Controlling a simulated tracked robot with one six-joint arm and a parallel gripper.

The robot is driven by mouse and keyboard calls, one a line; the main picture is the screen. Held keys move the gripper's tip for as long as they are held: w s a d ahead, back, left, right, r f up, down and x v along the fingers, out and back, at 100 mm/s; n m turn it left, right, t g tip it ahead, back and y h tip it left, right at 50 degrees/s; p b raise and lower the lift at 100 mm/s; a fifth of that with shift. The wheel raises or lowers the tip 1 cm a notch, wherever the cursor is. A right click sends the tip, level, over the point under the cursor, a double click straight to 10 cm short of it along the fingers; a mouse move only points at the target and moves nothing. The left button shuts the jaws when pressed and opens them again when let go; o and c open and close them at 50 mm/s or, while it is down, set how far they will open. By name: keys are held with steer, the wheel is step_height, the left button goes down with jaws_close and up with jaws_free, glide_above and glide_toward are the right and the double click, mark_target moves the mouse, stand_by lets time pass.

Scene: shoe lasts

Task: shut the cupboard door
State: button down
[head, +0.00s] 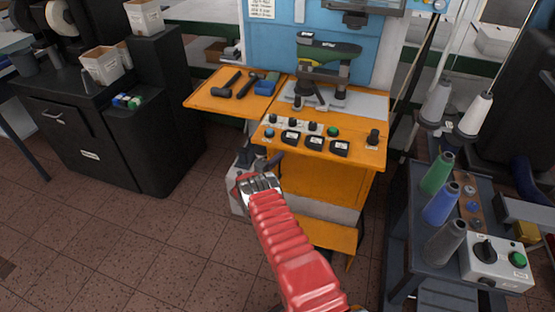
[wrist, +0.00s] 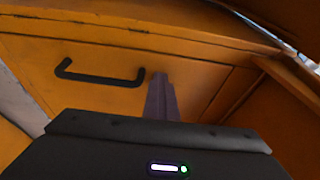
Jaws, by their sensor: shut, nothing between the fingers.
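The orange cupboard door (wrist: 110,95) fills much of the wrist view, with a black bar handle (wrist: 100,76) on its upper left part. My gripper (wrist: 161,78) is shut and empty, its fingers pointing at the door to the right of the handle. I cannot tell if the fingertips touch the door. In the head view, my gripper (head: 276,160) is at the left front of the orange cupboard (head: 325,187), below its control panel. My red arm hides part of the cupboard front. Whether the door is fully shut is unclear.
Hammers lie on the orange side shelf (head: 228,95). A dark cabinet (head: 90,140) stands to the left. A rack with thread cones (head: 437,174) and a control box (head: 497,264) stands close on the right. The tiled floor (head: 130,245) at left front is clear.

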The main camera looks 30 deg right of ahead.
steer(key=w+a, duration=0.2)
steer(key=a, duration=0.9)
steer(key=shift+w, duration=0.4)
stand_by(0.5)
